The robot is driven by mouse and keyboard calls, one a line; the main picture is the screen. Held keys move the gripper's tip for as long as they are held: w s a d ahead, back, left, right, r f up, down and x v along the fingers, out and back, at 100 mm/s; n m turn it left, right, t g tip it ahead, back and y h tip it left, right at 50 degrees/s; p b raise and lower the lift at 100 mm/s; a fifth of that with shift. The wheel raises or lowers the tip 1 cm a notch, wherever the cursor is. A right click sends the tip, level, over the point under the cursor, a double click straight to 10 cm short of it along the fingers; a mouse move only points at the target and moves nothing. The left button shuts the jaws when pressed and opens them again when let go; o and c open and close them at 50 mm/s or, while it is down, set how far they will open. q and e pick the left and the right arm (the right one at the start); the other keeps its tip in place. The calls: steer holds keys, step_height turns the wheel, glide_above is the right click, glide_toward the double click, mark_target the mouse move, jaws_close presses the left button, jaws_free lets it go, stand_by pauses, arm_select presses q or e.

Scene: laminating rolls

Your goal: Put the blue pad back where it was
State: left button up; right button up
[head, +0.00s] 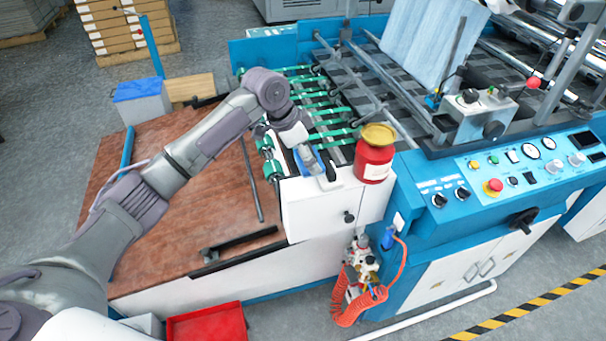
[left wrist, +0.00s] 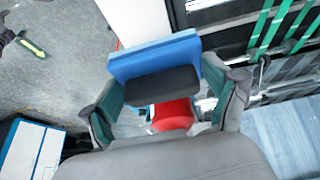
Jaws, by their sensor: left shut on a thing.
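The blue pad (left wrist: 155,57) is a flat blue slab with a dark grey block on its near face. In the left wrist view it sits between the fingers of my left gripper (left wrist: 170,100), which is shut on it. In the head view my left gripper (head: 318,168) is over the white cabinet top at the end of the green belts, left of the red canister. A small part of the blue pad (head: 303,162) shows beside the gripper there; the arm hides the rest. I cannot tell whether the pad touches anything beneath it. My right gripper is not in view.
A red canister with a yellow lid (head: 374,155) stands on the white cabinet (head: 312,212) close to the gripper. Green belts (head: 318,107) run behind it. The brown table (head: 215,220) carries black bars. The blue control panel (head: 520,180) is on the right.

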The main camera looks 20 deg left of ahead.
mark_target(302, 167)
arm_select(q)
steer(key=s+f, duration=0.1)
steer(key=s, duration=0.2)
steer(key=shift+a+f+p, duration=0.1)
steer(key=shift+f+p, duration=0.25)
steer(key=shift+f, duration=0.35)
step_height(302, 167, down, 3)
steer(key=shift+r+p, duration=0.2)
steer(key=shift+p, duration=0.45)
steer(key=shift+f, duration=0.45)
steer(key=o, duration=0.8)
steer(key=shift+c, duration=0.2)
steer(key=shift+o, duration=0.7)
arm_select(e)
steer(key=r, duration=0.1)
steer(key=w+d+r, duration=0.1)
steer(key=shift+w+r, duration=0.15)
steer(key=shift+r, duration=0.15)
arm_select(q)
steer(key=shift+a+r, duration=0.1)
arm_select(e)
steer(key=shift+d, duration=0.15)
